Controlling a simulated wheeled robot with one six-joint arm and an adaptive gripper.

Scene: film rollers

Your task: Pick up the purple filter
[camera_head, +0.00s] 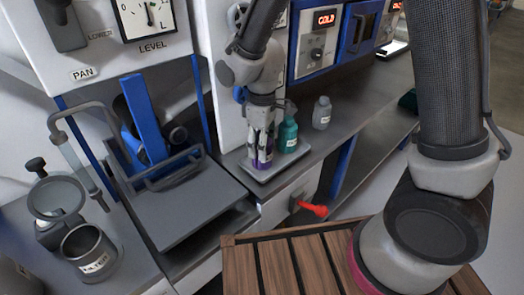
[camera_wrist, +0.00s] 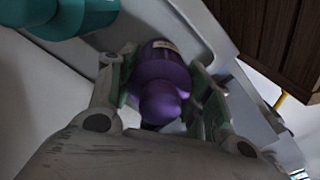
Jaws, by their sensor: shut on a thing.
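The purple filter (camera_head: 262,158) stands on a small grey tray (camera_head: 270,177) on the counter in the head view. My gripper (camera_head: 261,140) has come down over it from above, and its fingers hide much of it. In the wrist view the purple filter (camera_wrist: 161,78), with a pale label near its far end, lies between the two fingers of my gripper (camera_wrist: 163,92). The fingers are shut on it from both sides. Whether it is lifted clear of the tray cannot be told.
A teal bottle (camera_head: 288,135) stands right beside the purple filter, and a grey bottle (camera_head: 322,113) stands behind to the right. A blue-handled pan device (camera_head: 148,120) is at left. A red handle (camera_head: 313,209) sticks out below the counter. A slatted wooden surface (camera_head: 300,262) is in front.

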